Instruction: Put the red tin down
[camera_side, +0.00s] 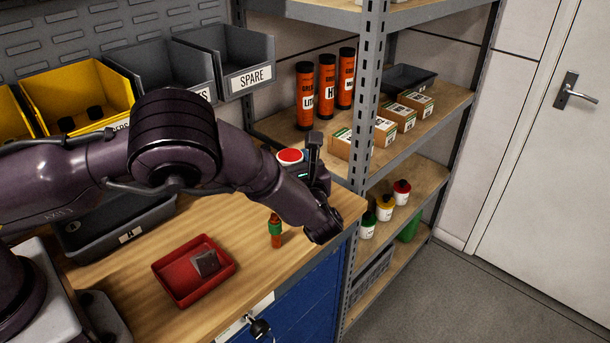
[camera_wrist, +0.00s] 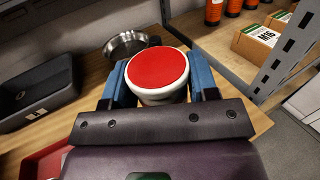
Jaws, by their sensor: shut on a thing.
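The red tin, white-bodied with a red lid (camera_wrist: 158,72), is upright between the two blue fingers of my gripper (camera_wrist: 160,84) in the wrist view. The fingers are shut on its sides. In the side view the red lid (camera_side: 290,156) shows at the back of the bench near the shelf upright, with my gripper (camera_side: 308,172) beside it. My arm hides much of the tin's body there. I cannot tell whether the tin's base touches the wooden bench (camera_side: 220,228).
A round metal bowl (camera_wrist: 128,44) stands just behind the tin. A red tray (camera_side: 176,276) holding a grey block (camera_side: 206,262) and a small orange-and-green bottle (camera_side: 276,232) are on the bench. A dark bin (camera_wrist: 38,92) is at left. Shelving (camera_side: 362,110) borders the right.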

